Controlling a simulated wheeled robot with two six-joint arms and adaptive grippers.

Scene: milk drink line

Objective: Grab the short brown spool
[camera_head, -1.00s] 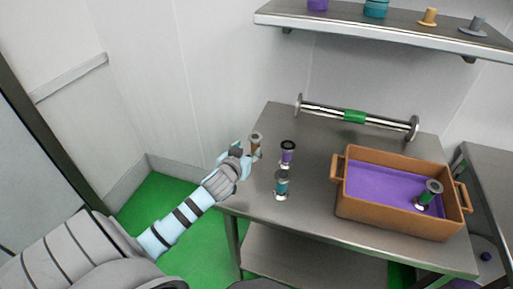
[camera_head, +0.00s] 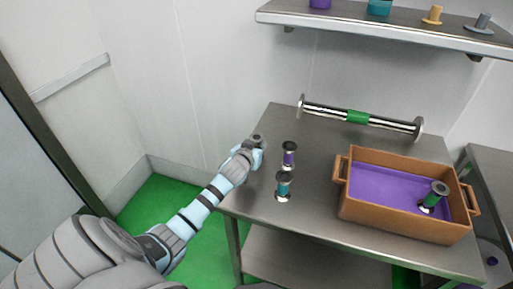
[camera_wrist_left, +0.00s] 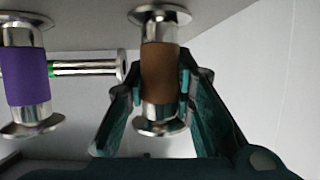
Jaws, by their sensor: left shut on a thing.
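The short brown spool (camera_wrist_left: 159,72) has a brown middle and shiny metal flanges. In the left wrist view it stands between the two fingers of my left gripper (camera_wrist_left: 162,100), which is shut on its brown middle. In the head view the left gripper (camera_head: 256,153) is at the table's left side, and only the spool's top (camera_head: 257,139) shows above it; the rest is hidden by the gripper. My right gripper is not in view.
A purple spool (camera_head: 289,157) and a teal spool (camera_head: 284,185) stand close to the right on the table (camera_head: 317,200). A long green-banded spool (camera_head: 358,117) lies behind. A brown crate (camera_head: 400,219) with a green spool (camera_head: 434,195) is at right. A shelf (camera_head: 400,30) hangs above.

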